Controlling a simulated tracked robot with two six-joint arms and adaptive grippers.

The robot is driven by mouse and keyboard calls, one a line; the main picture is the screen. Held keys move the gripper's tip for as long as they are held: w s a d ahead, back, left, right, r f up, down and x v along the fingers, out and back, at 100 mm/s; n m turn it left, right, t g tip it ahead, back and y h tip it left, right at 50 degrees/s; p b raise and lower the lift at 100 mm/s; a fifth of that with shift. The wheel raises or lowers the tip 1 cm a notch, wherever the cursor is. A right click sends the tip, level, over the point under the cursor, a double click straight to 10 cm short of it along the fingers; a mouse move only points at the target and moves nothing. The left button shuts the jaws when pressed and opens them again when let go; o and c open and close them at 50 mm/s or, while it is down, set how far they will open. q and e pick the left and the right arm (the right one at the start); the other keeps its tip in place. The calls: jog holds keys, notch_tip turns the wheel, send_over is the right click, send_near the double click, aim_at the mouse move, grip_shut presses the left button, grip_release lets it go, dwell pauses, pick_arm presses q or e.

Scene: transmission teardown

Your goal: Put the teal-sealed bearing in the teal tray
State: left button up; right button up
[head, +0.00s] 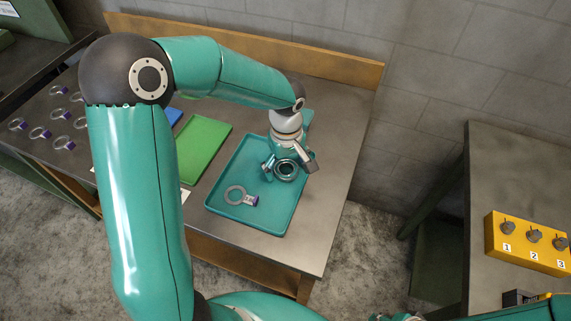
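The teal tray (222,203) lies on the metal bench, near its front edge. My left gripper (287,168) points down over the right part of the tray, its fingers spread apart. A grey ring-shaped bearing (286,172) with a dark centre shows between the fingers, at or just above the tray floor. The fingers look apart from it. Its seal colour is hard to make out. A second item, a grey ring with a purple end and a white label (240,195), lies in the tray to the left.
A green tray (205,150) and a partly hidden blue tray (175,116) lie left of the teal one. Several purple-ended rings (40,133) lie at the bench's left. A yellow box with numbered knobs (528,243) stands on the right table, across a floor gap.

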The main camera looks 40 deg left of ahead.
pick_arm(q)
notch_tip(320, 180, up, 12)
dwell(0.8)
dwell(0.4)
